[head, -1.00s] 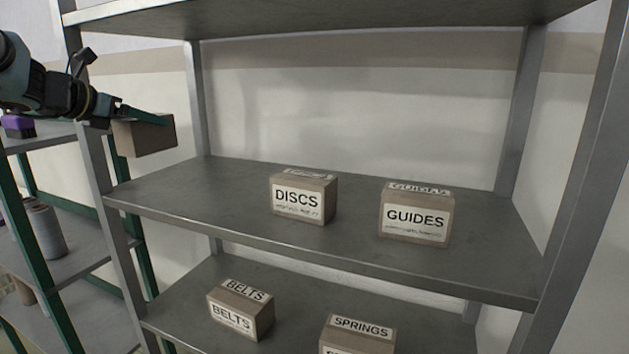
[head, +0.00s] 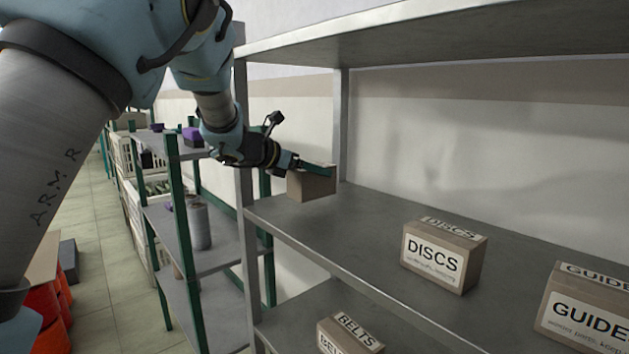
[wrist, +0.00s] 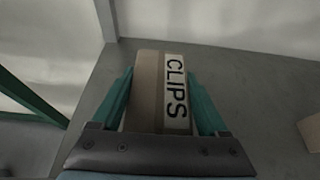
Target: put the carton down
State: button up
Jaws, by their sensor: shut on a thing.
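My gripper (head: 312,167) is shut on a brown carton (head: 311,185) at the left end of the middle shelf (head: 345,222). In the wrist view the carton (wrist: 148,92) sits between the two green fingers, and its white label reads CLIPS. The carton is over the shelf's left end, near the back left post. I cannot tell whether its underside touches the shelf. In the wrist view the grey shelf surface (wrist: 240,75) spreads around it.
The DISCS carton (head: 442,262) stands to the right on the same shelf, with the GUIDES carton (head: 588,312) beyond it. A BELTS carton (head: 350,338) is on the shelf below. The front left post (head: 246,200) stands close to my arm. Bare shelf lies between the held carton and DISCS.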

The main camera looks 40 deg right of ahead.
aim_at(312, 181)
jog(key=shift+f+p, duration=0.3)
jog(key=shift+f, duration=1.3)
jog(key=shift+f, duration=0.15)
jog(key=o, duration=1.4)
jog(key=b+v, duration=0.3)
jog(key=v, duration=0.9)
jog(key=shift+b, duration=0.35)
jog(key=shift+a, duration=0.1)
